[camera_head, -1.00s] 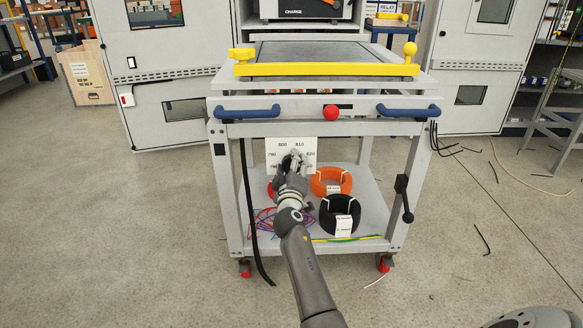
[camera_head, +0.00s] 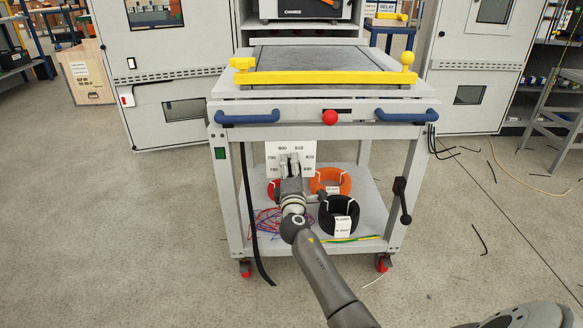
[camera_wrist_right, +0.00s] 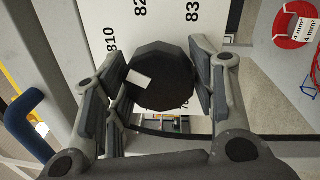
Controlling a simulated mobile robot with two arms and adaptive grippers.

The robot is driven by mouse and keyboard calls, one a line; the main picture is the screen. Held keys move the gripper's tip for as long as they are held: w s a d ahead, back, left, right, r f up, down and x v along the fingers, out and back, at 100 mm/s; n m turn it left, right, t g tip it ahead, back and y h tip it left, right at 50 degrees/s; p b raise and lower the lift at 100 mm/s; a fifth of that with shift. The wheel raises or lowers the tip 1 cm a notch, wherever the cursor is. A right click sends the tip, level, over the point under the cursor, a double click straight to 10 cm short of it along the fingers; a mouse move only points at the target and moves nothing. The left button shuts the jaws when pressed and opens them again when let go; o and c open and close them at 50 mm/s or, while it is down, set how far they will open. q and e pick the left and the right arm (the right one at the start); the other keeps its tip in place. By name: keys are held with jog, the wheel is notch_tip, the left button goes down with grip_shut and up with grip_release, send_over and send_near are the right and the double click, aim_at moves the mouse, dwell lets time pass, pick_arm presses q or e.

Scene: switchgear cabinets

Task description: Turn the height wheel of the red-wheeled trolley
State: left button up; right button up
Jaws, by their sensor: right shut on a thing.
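The trolley (camera_head: 232,205) with red castors stands in front of me in the head view. A white scale plate (camera_head: 308,150) with numbers around 780 to 820 hangs under its top. My right gripper (camera_head: 290,160) reaches to this plate and mostly hides the height wheel there. In the right wrist view the wheel (camera_wrist_right: 165,85) is a dark faceted knob with a white mark, in front of the plate. My right gripper (camera_wrist_right: 160,82) is shut on it, with finger pads on both sides. My left gripper is not in view.
A black crank (camera_head: 402,200) hangs at the trolley's right leg. Blue handles (camera_head: 247,117) and a red ball knob (camera_head: 330,117) sit on the front edge. Orange (camera_head: 331,181) and black (camera_head: 339,215) cable coils lie on the lower shelf. A green indicator (camera_head: 221,153) shows on the left leg.

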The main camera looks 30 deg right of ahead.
jog(key=shift+n, duration=0.4)
jog(key=o, duration=1)
jog(key=shift+a, duration=0.1)
jog(key=shift+o, duration=0.2)
jog(key=v, duration=1.2)
